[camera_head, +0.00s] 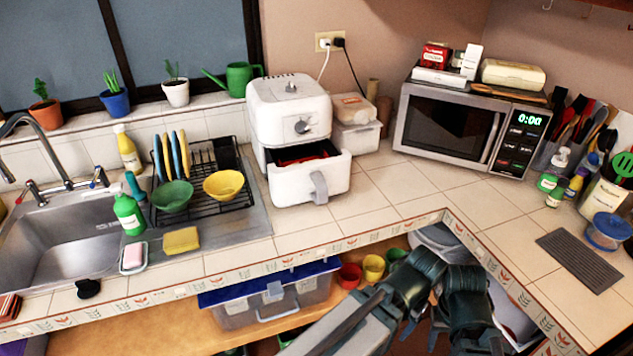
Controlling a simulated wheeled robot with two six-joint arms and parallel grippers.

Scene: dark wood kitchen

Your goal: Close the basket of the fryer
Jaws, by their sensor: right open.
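The white fryer (287,105) stands on the tiled counter, left of the microwave. Its basket (308,183) is pulled out toward me, with a grey handle (319,187) on its front. Something red shows inside the open basket, partly hidden by the front wall. My right gripper (421,325) is low at the bottom of the view, below the counter edge and apart from the fryer. It is open, and my dark arm links partly hide it. My left gripper does not show.
The dish rack (205,191) with bowls stands left of the fryer. A white container (357,137) sits close behind it on the right, and the microwave (465,128) is farther right. Counter in front of the basket is clear. The counter edge (335,248) lies between my arm and the fryer.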

